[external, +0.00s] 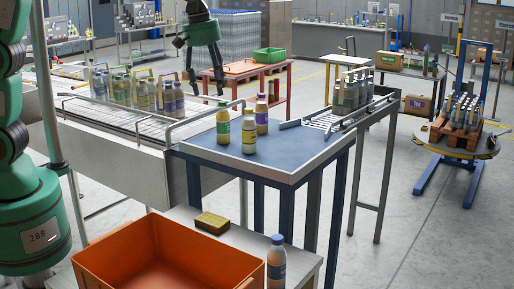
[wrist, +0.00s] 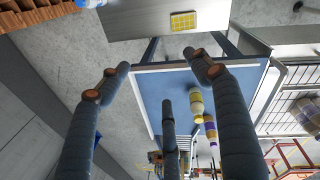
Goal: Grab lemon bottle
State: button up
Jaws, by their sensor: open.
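Several small bottles stand upright on the blue-topped table. One has a green label (external: 223,124), one has a pale yellowish label (external: 249,134), and one has a purple label (external: 261,114). The pale yellowish one looks most like lemon, but its print is too small to read. In the wrist view a yellow-and-white bottle (wrist: 196,104) shows beside my right-hand finger, with a purple-and-yellow one (wrist: 211,130) beyond it. My gripper (external: 206,92) hangs above and behind these bottles, fingers spread and empty. The fingers also show apart in the wrist view (wrist: 160,78).
The blue table (external: 290,160) has a raised pale edge. A conveyor (external: 120,118) with more bottles and guide rails adjoins it on the left. A roller track (external: 335,118) with bottles is at right. An orange bin (external: 140,262) and yellow sponge-like block (external: 212,221) are in front.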

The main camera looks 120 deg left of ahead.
jog(key=s+a+f+n+p, duration=0.1)
jog(key=a+f+n, duration=0.15)
jog(key=a, duration=0.55)
jog(key=s+a+f+n+p, duration=0.15)
jog(key=a+n, duration=0.25)
jog(key=a, duration=0.4)
jog(key=n+g+h+p, duration=0.1)
jog(key=n+p, duration=0.1)
jog(key=n, duration=0.4)
send_over(249, 127)
jog(key=s+a, duration=0.1)
jog(key=a, duration=0.1)
jog(key=shift+m, duration=0.25)
notch_tip(249, 127, down, 6)
jog(key=shift+s+r, duration=0.15)
jog(key=shift+r, duration=0.05)
jog(key=shift+f, duration=0.1)
jog(key=shift+f+p, duration=0.5)
jog(key=shift+f, duration=3.75)
jog(key=shift+s+a+f+p, duration=0.1)
jog(key=shift+f+p, duration=0.4)
jog(key=shift+f, duration=2.1)
jog(key=shift+c, duration=0.5)
